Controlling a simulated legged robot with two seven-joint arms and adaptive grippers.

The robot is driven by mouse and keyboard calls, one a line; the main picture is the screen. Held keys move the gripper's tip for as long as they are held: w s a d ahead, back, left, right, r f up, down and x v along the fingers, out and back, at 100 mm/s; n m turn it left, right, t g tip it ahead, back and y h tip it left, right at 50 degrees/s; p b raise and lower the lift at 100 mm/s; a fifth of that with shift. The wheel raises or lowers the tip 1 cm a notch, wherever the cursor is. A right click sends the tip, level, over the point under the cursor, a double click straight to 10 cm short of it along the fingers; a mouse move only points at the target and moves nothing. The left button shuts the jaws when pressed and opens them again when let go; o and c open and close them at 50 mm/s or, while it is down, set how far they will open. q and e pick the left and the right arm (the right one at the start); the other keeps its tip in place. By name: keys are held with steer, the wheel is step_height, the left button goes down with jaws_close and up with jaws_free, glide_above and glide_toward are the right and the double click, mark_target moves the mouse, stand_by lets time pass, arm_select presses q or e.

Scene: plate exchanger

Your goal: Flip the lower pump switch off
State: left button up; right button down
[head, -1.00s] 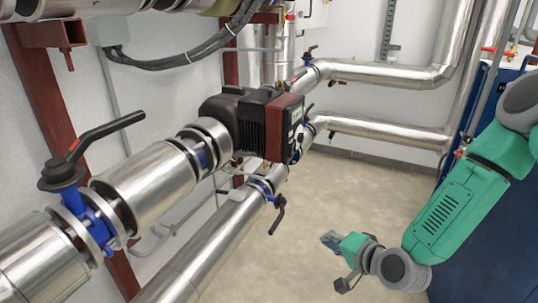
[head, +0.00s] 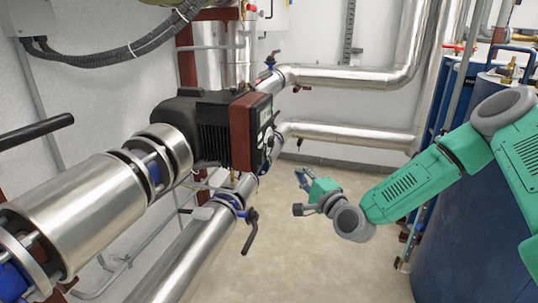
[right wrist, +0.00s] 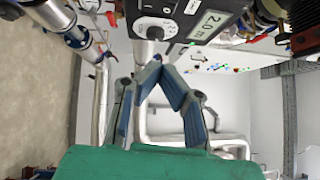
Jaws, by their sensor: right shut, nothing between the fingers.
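A black pump with a dark red front housing (head: 240,135) sits on the upper steel pipe in the head view, left of my right gripper. Its front face is seen edge-on there. In the right wrist view a dark control panel with a round grey knob (right wrist: 155,28) and a lit display (right wrist: 207,23) reading about 2.0 lies beyond the fingertips. I cannot pick out the lower pump switch for certain. My right gripper (head: 302,178) is shut and empty, in free air right of the pump; its fingertips meet in the right wrist view (right wrist: 158,66). My left gripper is not in view.
A lower steel pipe (head: 185,255) with a black-handled valve (head: 250,232) runs below the pump. A black valve lever (head: 38,131) sticks out at left. Blue tanks (head: 460,210) stand at right. The floor (head: 310,260) between is clear.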

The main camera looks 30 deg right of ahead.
glide_toward(265, 149)
steer(key=w+d, duration=0.4)
steer(key=w, duration=0.1)
steer(key=w+a, duration=0.2)
steer(key=shift+w+a+r+b, duration=0.1)
steer(key=shift+w+a+b, duration=0.2)
steer(key=shift+w, duration=0.1)
steer(key=shift+d, duration=0.15)
steer(key=shift+w+a+r+n+g+p, duration=0.25)
steer(key=shift+a+n+g+p, duration=0.15)
steer(key=shift+n+p, duration=0.15)
